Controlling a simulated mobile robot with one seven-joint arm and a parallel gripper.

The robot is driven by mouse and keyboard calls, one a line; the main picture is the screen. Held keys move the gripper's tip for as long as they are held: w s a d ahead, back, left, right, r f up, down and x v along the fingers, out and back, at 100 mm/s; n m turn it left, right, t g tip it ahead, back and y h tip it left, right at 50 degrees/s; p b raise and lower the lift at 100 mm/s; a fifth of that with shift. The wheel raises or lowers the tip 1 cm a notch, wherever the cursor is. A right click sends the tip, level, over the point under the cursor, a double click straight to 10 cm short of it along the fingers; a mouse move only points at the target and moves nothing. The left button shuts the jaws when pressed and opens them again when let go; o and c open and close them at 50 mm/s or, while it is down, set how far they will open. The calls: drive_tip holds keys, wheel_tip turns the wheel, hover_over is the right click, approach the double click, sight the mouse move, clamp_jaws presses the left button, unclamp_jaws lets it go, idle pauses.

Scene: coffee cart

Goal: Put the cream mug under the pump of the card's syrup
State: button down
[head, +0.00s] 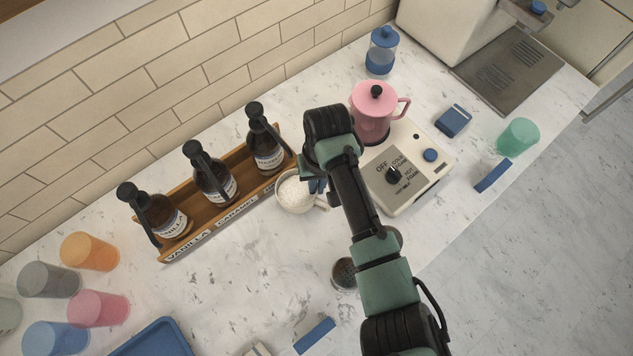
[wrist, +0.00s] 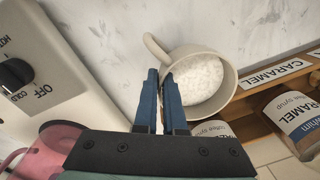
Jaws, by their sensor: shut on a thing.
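The cream mug (head: 290,204), filled with white foamy stuff, is upright at the front of the syrup rack's right end. It also shows in the wrist view (wrist: 226,88). My gripper (head: 318,184) is shut on the mug's side near its handle; its blue fingers (wrist: 163,88) show in the wrist view. I cannot tell whether the mug touches the counter. The wooden rack (head: 183,247) holds the vanilla bottle (head: 165,217), the caramel bottle (head: 213,178) and a third bottle (head: 265,145), apparently hazelnut. The mug is nearest the third bottle. I see no readable order card.
A cream frother base (head: 437,160) with a pink pitcher (head: 370,107) stands right of my arm. Several coloured cups, one orange (head: 89,251), stand at left. A blue tray (head: 160,340) lies at the front. The counter before the rack is mostly clear.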

drive_tip(key=c, duration=1.4)
unclamp_jaws()
drive_tip(key=shift+f, duration=0.15)
drive_tip(key=o, duration=0.4)
wheel_tip(320, 180, up, 12)
drive_tip(key=b, duration=0.1)
drive_tip(key=shift+d+r, duration=0.2)
drive_tip(key=shift+d, duration=0.2)
